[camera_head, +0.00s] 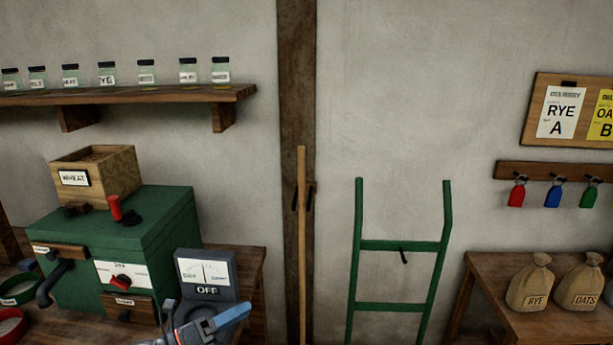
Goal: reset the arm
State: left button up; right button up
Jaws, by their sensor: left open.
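My left gripper (222,320) shows at the bottom edge, left of centre, in the head view. It is grey with a blue finger pointing up and to the right, and it is open. I see nothing between its fingers, though its lower part is cut off by the frame. It appears in front of the lower part of a dark grey meter (205,270) with a white dial and an "OFF" label. I cannot tell whether it touches the meter. My right gripper is not in view.
A green mill box (165,235) with a red lever and a wooden "WHEAT" hopper (118,178) stands on the left bench. A wooden pole (301,250) and a green hand truck (400,246) lean at the wall. Sacks (530,286) stand on the right table (500,322).

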pick_arm(q)
jog(key=s+a+f+n+t+y, duration=0.2)
jog(key=a+f+n+y, duration=0.45)
jog(key=n, duration=0.75)
jog(key=s+a+f+n+t+y, duration=0.25)
jog(key=f+n+y, duration=0.55)
jog(key=n+y, duration=0.55)
jog(key=s+d+f+n+g+h, duration=0.15)
jog(key=s+f+n+g, duration=0.25)
jog(key=s+f+g, duration=0.45)
jog(key=s+d+f+n+g+h, duration=0.1)
jog(key=s+f+n+g+h, duration=0.25)
jog(key=s, duration=0.85)
jog(key=s+d+f+g, duration=0.1)
jog(key=d+f, duration=0.1)
jog(key=f, duration=1.5)
jog(key=s+d+f+y, duration=0.1)
jog(key=s+d+f, duration=0.1)
jog(key=f, duration=1.4)
jog(key=shift+s+f+g, duration=0.15)
jog(key=shift+f+g, duration=0.2)
jog(key=shift+d, duration=0.1)
